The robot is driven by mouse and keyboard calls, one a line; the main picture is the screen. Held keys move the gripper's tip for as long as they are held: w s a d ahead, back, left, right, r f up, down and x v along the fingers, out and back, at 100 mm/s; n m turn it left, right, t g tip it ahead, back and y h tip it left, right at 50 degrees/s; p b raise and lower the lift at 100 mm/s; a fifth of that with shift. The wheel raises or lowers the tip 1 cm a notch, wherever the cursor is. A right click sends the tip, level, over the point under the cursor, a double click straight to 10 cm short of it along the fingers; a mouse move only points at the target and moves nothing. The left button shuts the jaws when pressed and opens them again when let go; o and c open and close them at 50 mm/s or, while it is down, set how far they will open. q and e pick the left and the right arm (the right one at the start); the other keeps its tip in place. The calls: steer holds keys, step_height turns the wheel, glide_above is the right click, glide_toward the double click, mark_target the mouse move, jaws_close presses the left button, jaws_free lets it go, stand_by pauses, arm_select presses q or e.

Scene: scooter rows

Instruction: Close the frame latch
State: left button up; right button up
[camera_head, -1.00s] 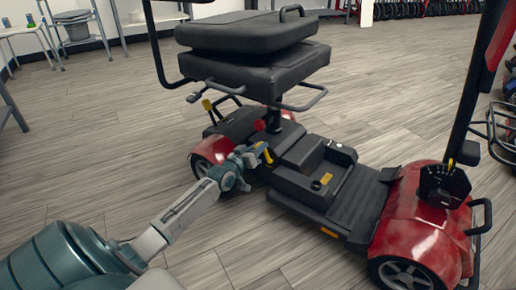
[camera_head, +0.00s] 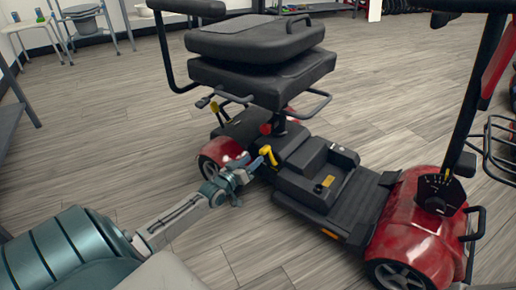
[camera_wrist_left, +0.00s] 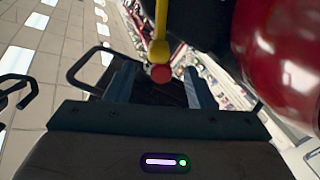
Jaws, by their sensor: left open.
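The frame latch looks to be the yellow lever (camera_head: 268,155) on the scooter's frame (camera_head: 300,150), just below the seat and beside the red rear cover. It stands upright, leaning a little. In the left wrist view, a yellow lever with a rounded end (camera_wrist_left: 159,45) hangs ahead of the fingers, with a red round knob (camera_wrist_left: 161,73) by its end. My left gripper (camera_head: 257,168) is open, just to the left of and below the lever. In the wrist view its fingers (camera_wrist_left: 158,86) are apart, with no clear grip on anything. My right gripper is not seen.
The black padded seat (camera_head: 256,75) and its armrest overhang the lever. The red front cover (camera_head: 410,225) and steering column (camera_head: 470,90) stand at the right. A shelf (camera_head: 25,125) is at the left edge.

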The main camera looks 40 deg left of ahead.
arm_select(q)
steer(key=s+p, duration=0.1)
steer(key=s, duration=0.2)
steer(key=shift+s, duration=0.25)
stand_by(0.4)
